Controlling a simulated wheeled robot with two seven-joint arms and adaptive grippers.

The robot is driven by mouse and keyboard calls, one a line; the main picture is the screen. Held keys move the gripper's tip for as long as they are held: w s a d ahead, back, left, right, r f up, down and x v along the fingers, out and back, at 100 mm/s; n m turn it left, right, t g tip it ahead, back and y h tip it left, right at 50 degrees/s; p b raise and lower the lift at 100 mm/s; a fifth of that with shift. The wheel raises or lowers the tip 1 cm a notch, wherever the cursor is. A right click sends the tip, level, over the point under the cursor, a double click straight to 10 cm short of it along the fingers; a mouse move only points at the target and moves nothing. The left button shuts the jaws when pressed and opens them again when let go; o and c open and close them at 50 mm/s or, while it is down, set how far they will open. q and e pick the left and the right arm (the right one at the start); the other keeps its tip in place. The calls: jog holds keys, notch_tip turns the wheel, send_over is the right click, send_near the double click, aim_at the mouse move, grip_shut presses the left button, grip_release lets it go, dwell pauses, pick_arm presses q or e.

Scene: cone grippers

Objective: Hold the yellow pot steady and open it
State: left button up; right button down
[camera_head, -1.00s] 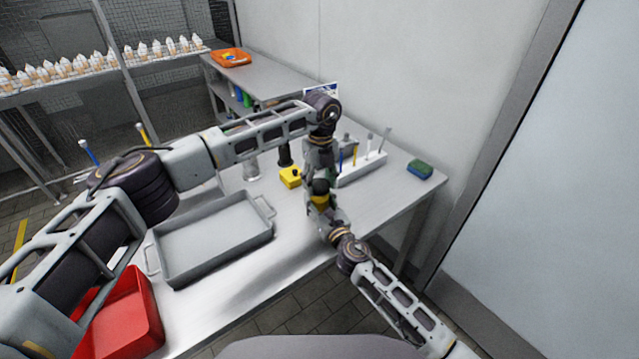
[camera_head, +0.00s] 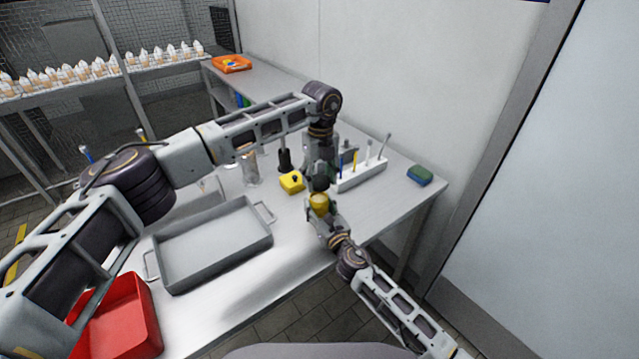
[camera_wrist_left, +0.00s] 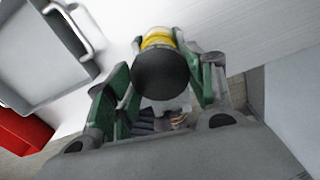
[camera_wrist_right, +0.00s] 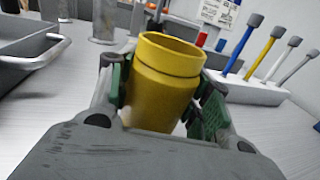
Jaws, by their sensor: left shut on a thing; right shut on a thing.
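The yellow pot (camera_head: 319,204) is held upright by my right gripper (camera_head: 319,212) near the table's front edge. The right wrist view shows the pot (camera_wrist_right: 165,83) between the fingers, its round mouth uncovered. My left gripper (camera_head: 321,184) points down just above the pot. In the left wrist view the left gripper (camera_wrist_left: 160,85) is shut on a round black lid (camera_wrist_left: 162,77). The yellow pot (camera_wrist_left: 157,38) shows just past the lid there. The lid is apart from the pot's rim. The pot's inside is mostly hidden.
A grey tray (camera_head: 165,280) and a red bin (camera_head: 152,310) lie to the left. A white rack (camera_head: 365,178) with upright tools and a green-blue sponge (camera_head: 420,175) are to the right.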

jog(key=shift+f, duration=0.1)
jog(key=c, duration=0.6)
grip_release()
jog(key=shift+s, duration=0.15)
jog(key=shift+v, duration=5.85)
